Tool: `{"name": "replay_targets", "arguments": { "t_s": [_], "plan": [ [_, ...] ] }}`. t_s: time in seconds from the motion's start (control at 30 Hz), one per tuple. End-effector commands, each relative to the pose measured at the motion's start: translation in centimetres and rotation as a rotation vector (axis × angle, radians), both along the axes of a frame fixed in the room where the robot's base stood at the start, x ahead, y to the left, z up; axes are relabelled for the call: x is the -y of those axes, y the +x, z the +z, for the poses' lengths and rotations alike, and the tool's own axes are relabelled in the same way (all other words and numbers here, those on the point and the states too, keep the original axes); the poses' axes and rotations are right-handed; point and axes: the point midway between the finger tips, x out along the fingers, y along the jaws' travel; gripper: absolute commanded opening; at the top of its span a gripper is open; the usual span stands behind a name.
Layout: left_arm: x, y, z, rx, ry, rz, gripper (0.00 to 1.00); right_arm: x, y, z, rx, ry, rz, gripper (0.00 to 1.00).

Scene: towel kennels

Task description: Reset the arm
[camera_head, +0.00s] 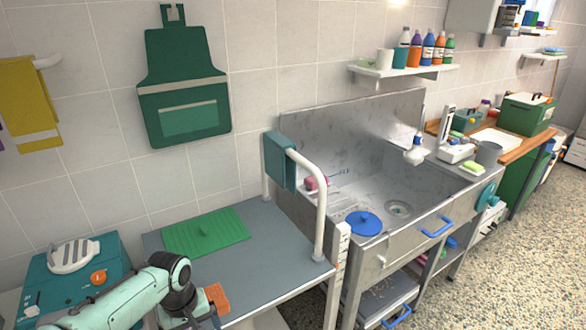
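My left arm comes in from the lower left, over the front of the grey table. Its gripper (207,312) is at the bottom edge of the picture, pointing down and partly cut off, so I cannot tell whether it is open or shut. An orange-brown block-like thing (216,298) shows right beside it; I cannot tell whether it is held or lies on the table. My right gripper is not in view. A teal towel (280,162) hangs over the white rail (317,190) at the table's right end.
A green mat (207,232) lies on the grey table (270,262), whose right part is clear. A teal box (75,272) stands left of it. The steel sink (365,190) on the right holds a blue round lid (363,223). A yellow towel (28,105) and green apron (185,90) hang on the wall.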

Motion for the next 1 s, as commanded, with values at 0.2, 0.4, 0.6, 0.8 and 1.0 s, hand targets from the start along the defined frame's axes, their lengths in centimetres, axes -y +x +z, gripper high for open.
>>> {"name": "replay_targets", "arguments": {
  "t_s": [0.2,0.4,0.6,0.8,1.0],
  "plan": [
    [4.0,-2.6,-14.6,-0.071,-0.160,-0.142,0.95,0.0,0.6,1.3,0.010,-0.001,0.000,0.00],
    [7.5,-10.7,-26.5,-0.082,-0.304,-0.187,0.95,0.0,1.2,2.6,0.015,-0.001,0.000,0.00],
    [9.3,-20.4,-32.1,-0.077,-0.339,-0.175,0.95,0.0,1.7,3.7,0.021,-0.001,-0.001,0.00],
    [9.6,-25.3,-33.2,-0.074,-0.317,-0.176,0.95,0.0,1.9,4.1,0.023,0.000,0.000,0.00],
    [9.6,-25.8,-33.3,-0.069,-0.311,-0.178,0.95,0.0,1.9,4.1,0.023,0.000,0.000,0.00]
  ]
}}
